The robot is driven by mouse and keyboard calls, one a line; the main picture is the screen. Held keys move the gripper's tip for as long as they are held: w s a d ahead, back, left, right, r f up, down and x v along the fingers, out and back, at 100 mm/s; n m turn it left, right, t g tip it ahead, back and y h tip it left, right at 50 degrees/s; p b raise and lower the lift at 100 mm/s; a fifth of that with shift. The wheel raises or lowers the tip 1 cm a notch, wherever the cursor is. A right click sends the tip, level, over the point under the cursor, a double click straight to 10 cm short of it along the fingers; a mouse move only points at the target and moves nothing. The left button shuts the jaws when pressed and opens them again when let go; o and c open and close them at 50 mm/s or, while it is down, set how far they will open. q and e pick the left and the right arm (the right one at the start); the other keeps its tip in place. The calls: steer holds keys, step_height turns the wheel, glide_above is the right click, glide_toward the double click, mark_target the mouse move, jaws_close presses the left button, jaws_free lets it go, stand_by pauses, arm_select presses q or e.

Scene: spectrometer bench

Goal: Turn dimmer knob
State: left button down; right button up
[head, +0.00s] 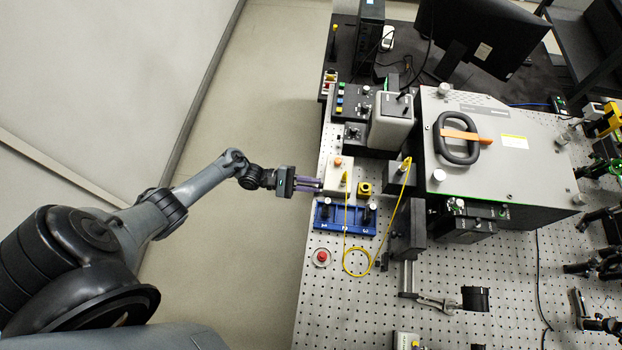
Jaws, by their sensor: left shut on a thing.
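My left gripper (318,184) comes in from the left in the head view. Its purple fingers reach the left side of a small cream box (340,170) near the bench's left edge. The jaws are shut on the dimmer knob at that side of the box; the knob itself is too small and covered by the fingers to make out. The box has an orange round part on its top and a yellow cable at its right side. My right gripper is not in view.
A blue rack (345,227) with dark-topped posts stands just below the box. A yellow cable (346,250) loops over the bench. A red button (321,257) sits at the left edge. A large grey instrument (500,185) fills the right. Floor left of the bench is clear.

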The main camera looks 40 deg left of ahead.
arm_select(q)
steer(key=shift+m, duration=0.7)
steer(key=c, duration=1.1)
jaws_free()
steer(key=shift+a, duration=0.1)
steer(key=shift+f, duration=0.1)
